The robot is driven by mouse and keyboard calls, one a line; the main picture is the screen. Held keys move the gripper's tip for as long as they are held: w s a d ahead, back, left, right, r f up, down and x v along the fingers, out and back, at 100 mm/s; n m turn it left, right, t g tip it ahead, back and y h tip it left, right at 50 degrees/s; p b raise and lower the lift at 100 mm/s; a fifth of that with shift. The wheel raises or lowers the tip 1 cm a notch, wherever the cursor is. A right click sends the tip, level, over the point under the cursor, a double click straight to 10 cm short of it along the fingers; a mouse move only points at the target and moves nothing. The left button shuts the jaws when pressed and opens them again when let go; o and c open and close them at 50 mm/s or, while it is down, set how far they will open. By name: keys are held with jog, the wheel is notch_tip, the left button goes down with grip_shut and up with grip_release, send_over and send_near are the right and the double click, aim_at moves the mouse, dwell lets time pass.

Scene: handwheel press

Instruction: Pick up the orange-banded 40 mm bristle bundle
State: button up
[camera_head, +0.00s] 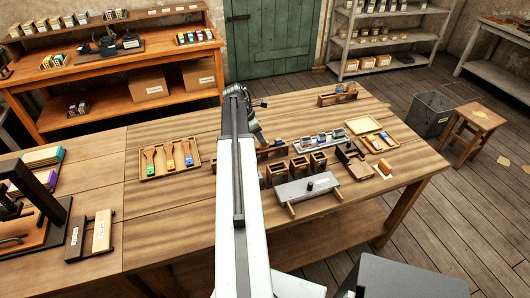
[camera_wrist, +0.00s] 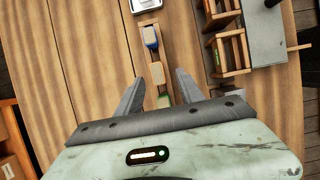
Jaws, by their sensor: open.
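In the wrist view, small bundles stand in a line along a narrow strip. One shows an orange side (camera_wrist: 157,73), and a blue one (camera_wrist: 150,37) stands beyond it. The orange one appears to be the orange-banded bundle; I cannot read its size. My gripper (camera_wrist: 161,76) is open, with one finger on each side of the line near the orange bundle. I cannot tell how high it is above it. The gripper body hides the near end of the line. In the head view, my gripper (camera_head: 256,131) hangs over the table, partly hiding the row.
Small wooden boxes (camera_head: 300,167) and a grey board (camera_head: 293,191) stand close right of the row. A brush tray (camera_head: 147,174) lies left. Bare tabletop (camera_head: 180,210) lies in front of it.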

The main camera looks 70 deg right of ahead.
jog(key=x, duration=0.1)
jog(key=b+x, duration=0.2)
jog(key=shift+w+d+f, duration=0.15)
jog(key=shift+w+f, duration=0.05)
jog(key=shift+f, duration=0.25)
jog(key=shift+s+f+b, duration=0.1)
jog(key=shift+b, duration=0.25)
grip_shut()
notch_tip(320, 180, up, 10)
jog(key=p, duration=1)
